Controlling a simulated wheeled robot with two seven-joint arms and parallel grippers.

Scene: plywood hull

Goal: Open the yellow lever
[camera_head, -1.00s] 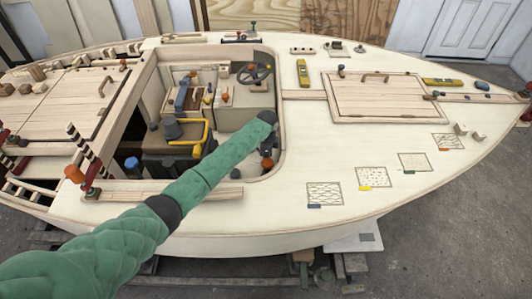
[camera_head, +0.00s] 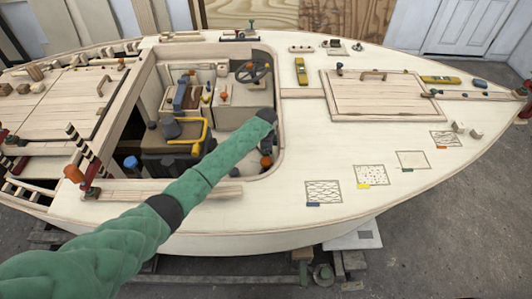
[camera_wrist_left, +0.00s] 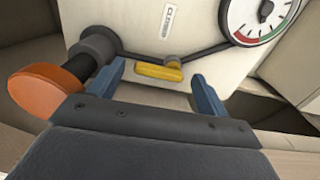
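The yellow lever (camera_wrist_left: 158,72) is a short yellow bar on a dark pipe, against a pale panel in the left wrist view. A label reading "CLOSED" (camera_wrist_left: 167,20) is above it. My left gripper (camera_wrist_left: 158,76) is open, its two blue fingers apart, one on each side of the lever in the picture. I cannot tell whether either touches it. In the head view my left gripper (camera_head: 266,142) is down inside the cockpit opening, mostly hidden by its wrist, and the lever cannot be made out there. My right gripper is not in view.
An orange knob (camera_wrist_left: 45,92) is left of the fingers, close to my gripper body. A round gauge (camera_wrist_left: 258,15) is at the right end of the pipe. In the cockpit are a steering wheel (camera_head: 254,72) and a yellow rail (camera_head: 204,133). The deck edge surrounds the opening.

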